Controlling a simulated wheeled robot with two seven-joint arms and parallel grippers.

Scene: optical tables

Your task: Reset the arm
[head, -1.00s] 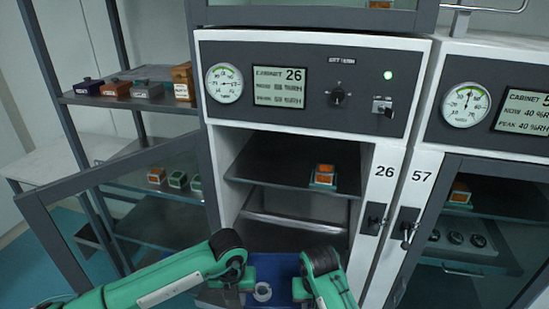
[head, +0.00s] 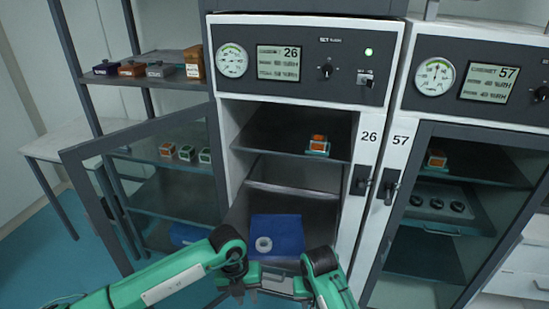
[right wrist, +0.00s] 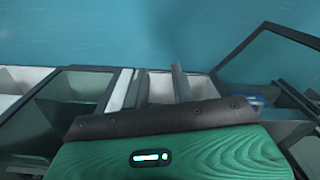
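My left arm (head: 175,275) reaches in from the left in the head view. Its gripper (head: 240,290) points down at the bottom edge, in front of cabinet 26, and I cannot make out the gap between its fingers. My right arm (head: 325,270) is bent beside it on the right. Its fingers are not clear in the head view or the right wrist view, where the green wrist housing (right wrist: 175,155) fills the bottom. I see nothing held in either gripper.
Cabinet 26 (head: 290,98) stands open, its glass door (head: 150,205) swung left. An orange-and-teal box (head: 318,145) sits on its shelf. A blue tray (head: 285,238) with a pale ring (head: 263,244) lies low inside. Cabinet 57 (head: 395,160) is shut. A side shelf (head: 145,80) holds small boxes.

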